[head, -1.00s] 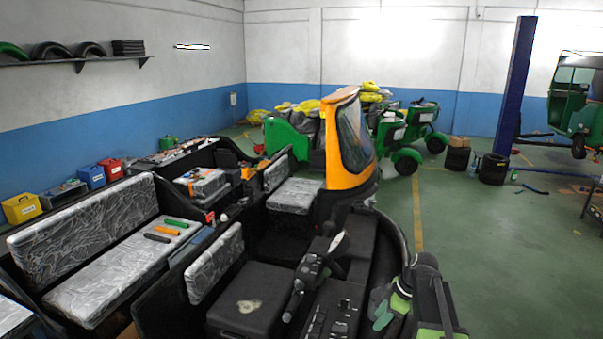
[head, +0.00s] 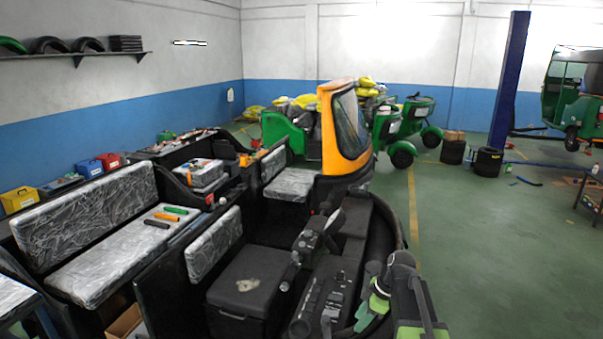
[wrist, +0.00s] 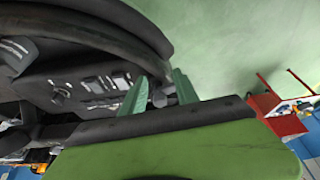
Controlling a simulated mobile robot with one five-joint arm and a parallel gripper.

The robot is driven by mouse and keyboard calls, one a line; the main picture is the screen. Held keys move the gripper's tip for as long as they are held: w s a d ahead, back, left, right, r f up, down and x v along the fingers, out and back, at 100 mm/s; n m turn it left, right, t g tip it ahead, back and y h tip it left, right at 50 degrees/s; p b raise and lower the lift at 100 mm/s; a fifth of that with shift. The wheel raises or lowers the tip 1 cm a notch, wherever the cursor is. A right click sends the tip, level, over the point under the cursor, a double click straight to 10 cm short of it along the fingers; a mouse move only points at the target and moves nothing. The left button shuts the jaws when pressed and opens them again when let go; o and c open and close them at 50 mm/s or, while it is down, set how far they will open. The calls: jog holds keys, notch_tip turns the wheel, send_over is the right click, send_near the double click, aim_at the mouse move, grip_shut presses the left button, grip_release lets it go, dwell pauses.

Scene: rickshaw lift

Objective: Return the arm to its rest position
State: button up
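My arm (head: 408,297) shows at the lower right of the head view, beside the curved black rim of the opened rickshaw. My gripper (head: 372,292) has green fingers and hangs over or beside that rim. Whether it touches the rim is unclear. In the wrist view my gripper (wrist: 160,84) shows two green fingers standing apart. A small grey rounded part shows between or behind them, and I cannot tell what it belongs to. Nothing is clearly held.
The rickshaw has an orange cab frame (head: 343,128) and silver-wrapped seats (head: 95,255). A black case (head: 245,282) lies left of my arm. A blue post (head: 510,80) and tyres (head: 488,162) stand farther back. The wrist view shows a red tray (wrist: 283,122).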

jog(key=s+a+f+m+h+b, duration=0.1)
jog(key=s+a+f+b, duration=0.15)
jog(key=f+b, duration=0.35)
jog(key=s+a+f+m+b, duration=0.1)
jog(key=s+a+f+b, duration=0.2)
jog(key=f, duration=0.4)
jog(key=s+d+f+m+h+b, duration=0.1)
jog(key=s+d+m, duration=0.1)
jog(key=m, duration=0.4)
jog(key=s+d+f+m+g+h+b, duration=0.1)
jog(key=s+d+f+m+h+b, duration=0.1)
jog(key=s+m, duration=0.2)
jog(key=m, duration=0.3)
jog(key=shift+m+b, duration=0.3)
